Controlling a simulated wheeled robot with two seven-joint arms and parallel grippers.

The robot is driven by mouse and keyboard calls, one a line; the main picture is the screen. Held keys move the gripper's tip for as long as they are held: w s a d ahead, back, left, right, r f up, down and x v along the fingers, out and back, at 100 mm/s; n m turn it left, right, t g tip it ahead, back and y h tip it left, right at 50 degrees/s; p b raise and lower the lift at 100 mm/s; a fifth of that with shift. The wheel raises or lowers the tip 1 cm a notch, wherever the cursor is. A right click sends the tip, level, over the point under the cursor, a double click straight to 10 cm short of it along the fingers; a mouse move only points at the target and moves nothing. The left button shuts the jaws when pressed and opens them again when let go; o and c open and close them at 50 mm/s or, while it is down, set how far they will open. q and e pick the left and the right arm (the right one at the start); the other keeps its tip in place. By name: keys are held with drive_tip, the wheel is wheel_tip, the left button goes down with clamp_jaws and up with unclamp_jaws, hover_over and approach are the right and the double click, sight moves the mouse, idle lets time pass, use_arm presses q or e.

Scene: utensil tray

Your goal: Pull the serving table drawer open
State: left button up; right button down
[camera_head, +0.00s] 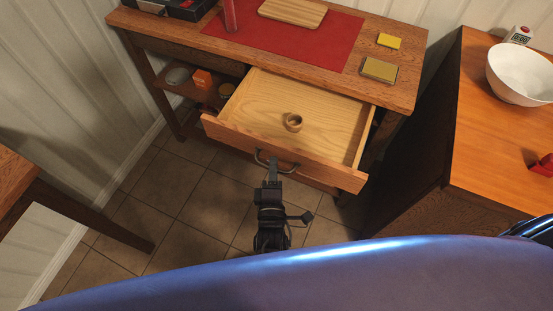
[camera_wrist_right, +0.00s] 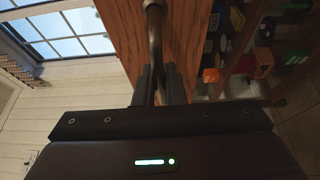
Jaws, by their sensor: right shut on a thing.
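The serving table (camera_head: 405,75) is wooden, with its drawer (camera_head: 335,140) pulled well out toward me. A small round tan ring-shaped item (camera_head: 293,122) lies inside the drawer. The drawer's dark curved handle (camera_head: 285,164) is on its front panel. My right gripper (camera_head: 274,166) is at the handle. In the right wrist view, my right gripper's fingers (camera_wrist_right: 158,85) are shut on the handle bar (camera_wrist_right: 154,35), with the wooden drawer front (camera_wrist_right: 185,30) behind it. My left gripper is not in view.
On the serving table are a red runner (camera_head: 330,35), a wooden board (camera_head: 293,11) and yellow items (camera_head: 389,41). A shelf below holds an orange box (camera_head: 203,79). A cabinet (camera_head: 500,140) with a white bowl (camera_head: 522,74) stands close on the right. Tiled floor (camera_head: 185,215) is open at left.

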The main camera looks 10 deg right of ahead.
drive_tip(key=c, duration=1.5)
unclamp_jaws()
drive_tip(key=shift+c, duration=0.2)
drive_tip(key=b+v, duration=0.1)
drive_tip(key=v, duration=0.7)
drive_tip(key=s+d+f+m+g+y, duration=0.1)
drive_tip(key=s+d+f+m+g, duration=0.15)
drive_tip(key=f, duration=0.75)
drive_tip(key=s+d+f+m+g+y, duration=0.15)
drive_tip(key=d+f+g, duration=0.25)
drive_tip(key=f, duration=0.5)
drive_tip(key=s+d+f+m+g+y, duration=0.1)
drive_tip(key=s+d+f+m+g, duration=0.15)
drive_tip(key=f, duration=0.75)
drive_tip(key=s+d+f+m+g, duration=0.3)
drive_tip(key=s+d+f+g, duration=0.1)
drive_tip(key=s, duration=0.5)
drive_tip(key=s+d+f+m+g, duration=0.4)
drive_tip(key=s+d+f, duration=0.1)
drive_tip(key=s, duration=0.4)
drive_tip(key=shift+d+f, duration=0.4)
drive_tip(key=shift+f, duration=0.5)
